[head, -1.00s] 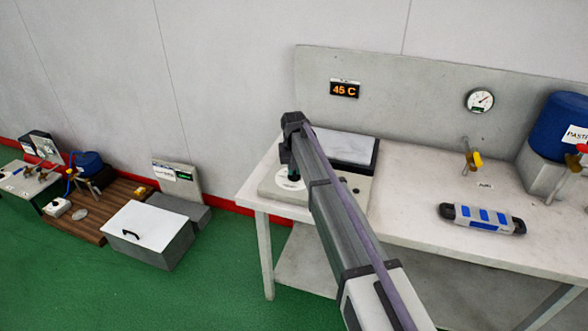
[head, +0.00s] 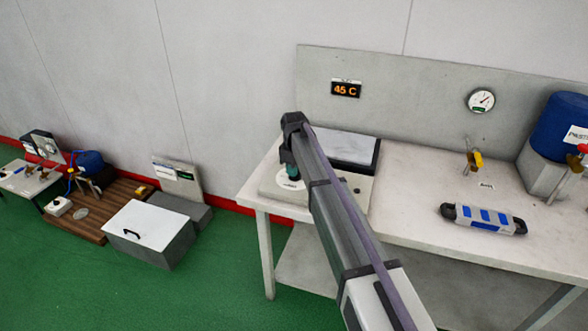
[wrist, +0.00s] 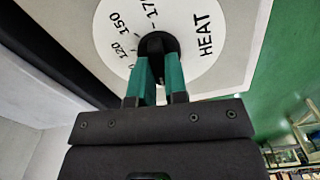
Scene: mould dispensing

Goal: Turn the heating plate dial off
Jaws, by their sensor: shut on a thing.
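The heating plate (head: 345,149) stands at the left end of the white table, with its pale housing in front. In the wrist view its round white dial face (wrist: 205,30) carries the word HEAT and numbers such as 120 and 150. The black dial knob (wrist: 157,43) sits at the middle of that face. My gripper (wrist: 158,60) has green fingers closed around the knob, one on each side. In the head view my gripper (head: 289,172) comes down over the dial, and my arm hides part of the housing. The display (head: 346,89) on the back panel reads 45 C.
A grey block with blue stripes (head: 483,219) lies on the table (head: 410,185) to the right. A white-lidded box (head: 148,228) stands on the floor at left.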

